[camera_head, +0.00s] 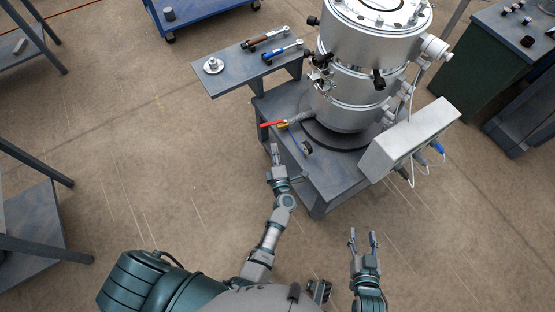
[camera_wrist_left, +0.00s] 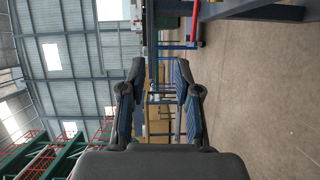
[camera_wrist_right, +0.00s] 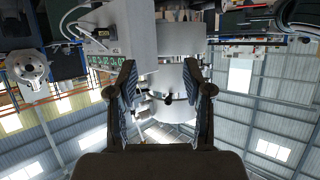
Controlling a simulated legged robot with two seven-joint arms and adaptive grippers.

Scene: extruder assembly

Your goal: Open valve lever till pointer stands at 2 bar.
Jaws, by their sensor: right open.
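The red valve lever (camera_head: 270,124) sticks out to the left from a fitting with a brass-coloured part at the base of the steel extruder vessel (camera_head: 345,95). It also shows at the top of the left wrist view (camera_wrist_left: 195,22). A small dark round part, possibly the gauge (camera_head: 307,147), sits on the stand's near edge; its pointer is too small to read. My left gripper (camera_head: 276,153) is just below the lever, apart from it. Its fingers stand apart and empty in the left wrist view. My right gripper (camera_head: 362,236) is open and empty, well below the stand.
The vessel stands on a grey stand (camera_head: 330,185) with a white control box (camera_head: 410,138) at its right. A side shelf (camera_head: 225,80) holds a brown-handled tool, a blue-handled tool (camera_head: 282,50) and a round metal part (camera_head: 213,65). The floor left of the stand is clear.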

